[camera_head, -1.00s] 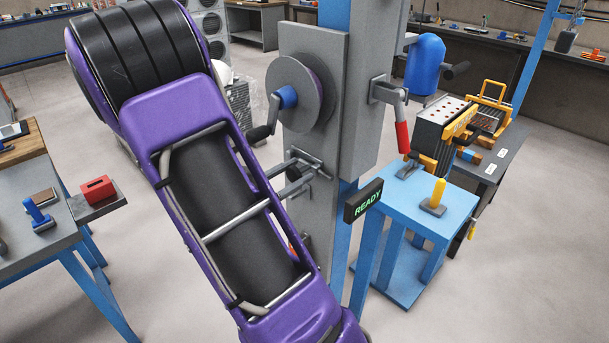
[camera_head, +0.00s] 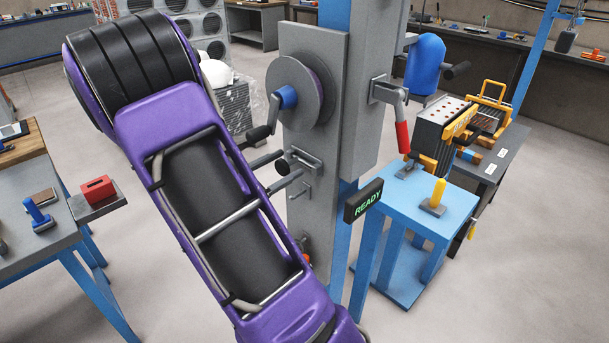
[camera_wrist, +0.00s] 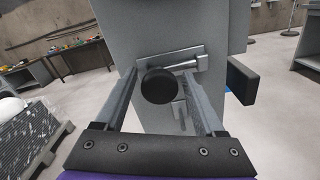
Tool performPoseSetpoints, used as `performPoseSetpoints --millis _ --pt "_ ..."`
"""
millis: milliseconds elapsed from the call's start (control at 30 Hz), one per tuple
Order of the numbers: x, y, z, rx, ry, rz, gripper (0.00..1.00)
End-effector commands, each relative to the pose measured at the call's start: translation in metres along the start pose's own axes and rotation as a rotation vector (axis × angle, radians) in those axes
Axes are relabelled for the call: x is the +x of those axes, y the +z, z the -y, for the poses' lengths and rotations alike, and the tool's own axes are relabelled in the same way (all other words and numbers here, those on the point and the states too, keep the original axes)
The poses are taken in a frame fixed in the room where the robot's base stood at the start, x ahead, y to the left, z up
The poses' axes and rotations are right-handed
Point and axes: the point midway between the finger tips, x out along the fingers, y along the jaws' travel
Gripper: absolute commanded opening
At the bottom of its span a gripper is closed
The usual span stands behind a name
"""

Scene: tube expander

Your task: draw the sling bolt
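The sling bolt's black round knob (camera_head: 283,167) stands out from a small metal bracket (camera_head: 307,158) on the grey upright panel. In the wrist view the knob (camera_wrist: 158,88) faces me, with a metal rod (camera_wrist: 184,66) across the bracket behind it. My gripper (camera_head: 292,163) is at the knob, one finger above and one below it in the head view. In the wrist view my gripper (camera_wrist: 161,74) is open, with its fingers either side of the knob and a visible gap to each. How far the bolt sits in the panel is hidden.
Above the bolt are a grey disc (camera_head: 301,95) with a black-handled crank (camera_head: 258,134) close to my gripper. A lit READY sign (camera_head: 363,200) and a red-handled lever (camera_head: 402,136) are to the right. A blue stand (camera_head: 412,195) holds a yellow handle.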

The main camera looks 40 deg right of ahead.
Motion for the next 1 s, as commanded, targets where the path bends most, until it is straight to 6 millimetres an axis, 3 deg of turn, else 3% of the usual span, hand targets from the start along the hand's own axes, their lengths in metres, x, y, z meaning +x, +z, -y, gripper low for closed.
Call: performPoseSetpoints --millis 367,1000 --pt "-0.002 0.001 0.000 0.001 0.000 0.001 0.80" --pt "-0.052 0.001 0.000 0.001 0.001 0.000 0.80"
